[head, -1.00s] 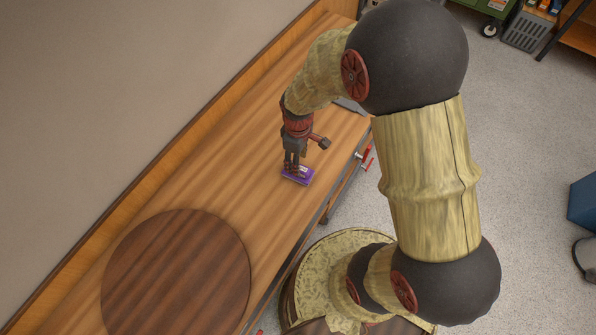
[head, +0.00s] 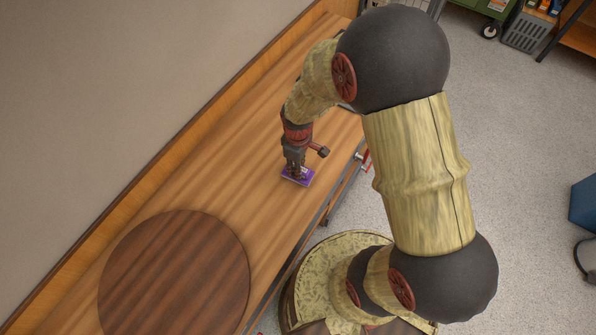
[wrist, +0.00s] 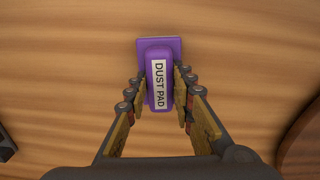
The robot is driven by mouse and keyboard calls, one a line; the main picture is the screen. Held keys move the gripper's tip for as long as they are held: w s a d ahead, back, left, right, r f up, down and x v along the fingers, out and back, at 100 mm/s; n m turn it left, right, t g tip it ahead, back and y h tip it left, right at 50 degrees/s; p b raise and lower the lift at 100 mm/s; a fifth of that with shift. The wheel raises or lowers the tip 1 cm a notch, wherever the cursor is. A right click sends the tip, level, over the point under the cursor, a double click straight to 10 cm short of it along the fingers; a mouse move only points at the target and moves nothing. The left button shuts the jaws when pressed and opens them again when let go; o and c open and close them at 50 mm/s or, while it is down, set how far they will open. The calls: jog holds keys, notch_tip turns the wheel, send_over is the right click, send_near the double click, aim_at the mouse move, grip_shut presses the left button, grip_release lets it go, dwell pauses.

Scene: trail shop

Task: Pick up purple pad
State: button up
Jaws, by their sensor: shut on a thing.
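The purple pad (head: 299,180) lies on the wooden bench under my gripper in the head view. In the wrist view the purple pad (wrist: 153,52) has a raised purple grip with a white label reading "DUST PAD". My gripper (wrist: 160,100) has a finger on each side of that raised part and is shut on it. In the head view my gripper (head: 296,169) points down at the pad and hides part of it. I cannot tell whether the pad is lifted off the wood.
The wooden bench (head: 262,150) is bare around the pad. A dark round wooden board (head: 175,275) lies toward the near left. A wall runs along the bench's left side. Red-handled clamps (head: 365,160) show at its right edge.

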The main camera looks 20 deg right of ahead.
grip_shut()
jog(key=shift+r, duration=0.5)
notch_tip(320, 180, up, 2)
jog(key=shift+w+r+p, duration=0.1)
jog(key=shift+p, duration=0.35)
jog(key=s+d+r+p, duration=0.2)
jog(key=s+r, duration=0.7)
jog(key=s, duration=0.5)
jog(key=shift+d+r+p, duration=0.2)
jog(key=shift+r+p, duration=0.2)
jog(key=shift+p, duration=0.4)
